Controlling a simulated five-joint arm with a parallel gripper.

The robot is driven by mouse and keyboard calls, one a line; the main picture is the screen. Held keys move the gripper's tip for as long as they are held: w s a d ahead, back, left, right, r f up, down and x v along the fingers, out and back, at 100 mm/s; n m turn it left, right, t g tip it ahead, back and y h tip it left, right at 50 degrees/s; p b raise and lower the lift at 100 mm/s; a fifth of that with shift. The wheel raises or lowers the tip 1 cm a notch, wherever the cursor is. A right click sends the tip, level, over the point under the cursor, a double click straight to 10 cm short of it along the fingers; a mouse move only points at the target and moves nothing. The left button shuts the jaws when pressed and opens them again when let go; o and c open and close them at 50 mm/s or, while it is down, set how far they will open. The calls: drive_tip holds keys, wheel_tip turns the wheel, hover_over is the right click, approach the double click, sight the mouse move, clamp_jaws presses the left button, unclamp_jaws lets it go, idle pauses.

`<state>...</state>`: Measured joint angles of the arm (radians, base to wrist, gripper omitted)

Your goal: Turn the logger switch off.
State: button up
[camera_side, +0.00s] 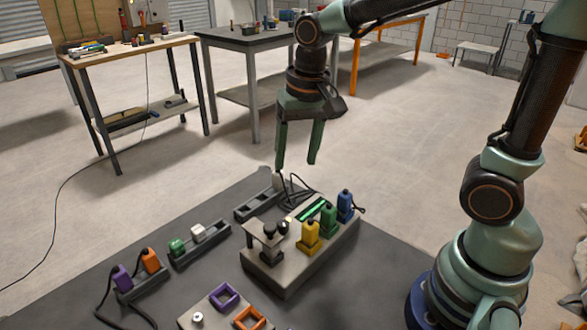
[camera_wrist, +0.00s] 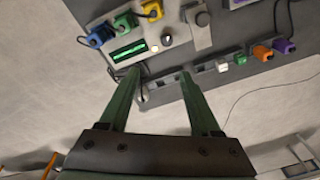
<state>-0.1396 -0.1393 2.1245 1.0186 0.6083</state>
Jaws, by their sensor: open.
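The grey box with a lit green display, which I take for the logger (camera_side: 290,275), stands on the dark bench. Its display (camera_side: 312,208) shows in the wrist view too (camera_wrist: 128,52). Beside the display in the wrist view are a small pale round part (camera_wrist: 155,48) and a dark-and-white part (camera_wrist: 167,40); I cannot tell which is the switch or its position. Yellow (camera_side: 310,237), green (camera_side: 328,221) and blue (camera_side: 345,206) plugs stand along the box's right side. My gripper (camera_side: 296,166) is open and empty, above the bench's far edge, apart from the box.
A power strip with a grey plug (camera_side: 278,183) and loose black cable lie below my gripper. Strips with green (camera_side: 177,246) and white plugs, and purple (camera_side: 122,278) and orange plugs, lie left. A bracket with a dark knob (camera_side: 268,230) rises from the box. Purple (camera_side: 224,296) and orange frames lie in front.

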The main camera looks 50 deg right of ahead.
sight(283, 222)
drive_tip(key=f, duration=0.5)
drive_tip(key=w+a+f+m+g, duration=0.1)
drive_tip(key=f, duration=0.4)
drive_tip(key=a+f+m, duration=0.1)
drive_tip(key=f, duration=0.4)
drive_tip(key=shift+w+a+f+g, duration=0.1)
drive_tip(key=shift+w+f+g, duration=0.05)
drive_tip(key=shift+w+g, duration=0.2)
clamp_jaws()
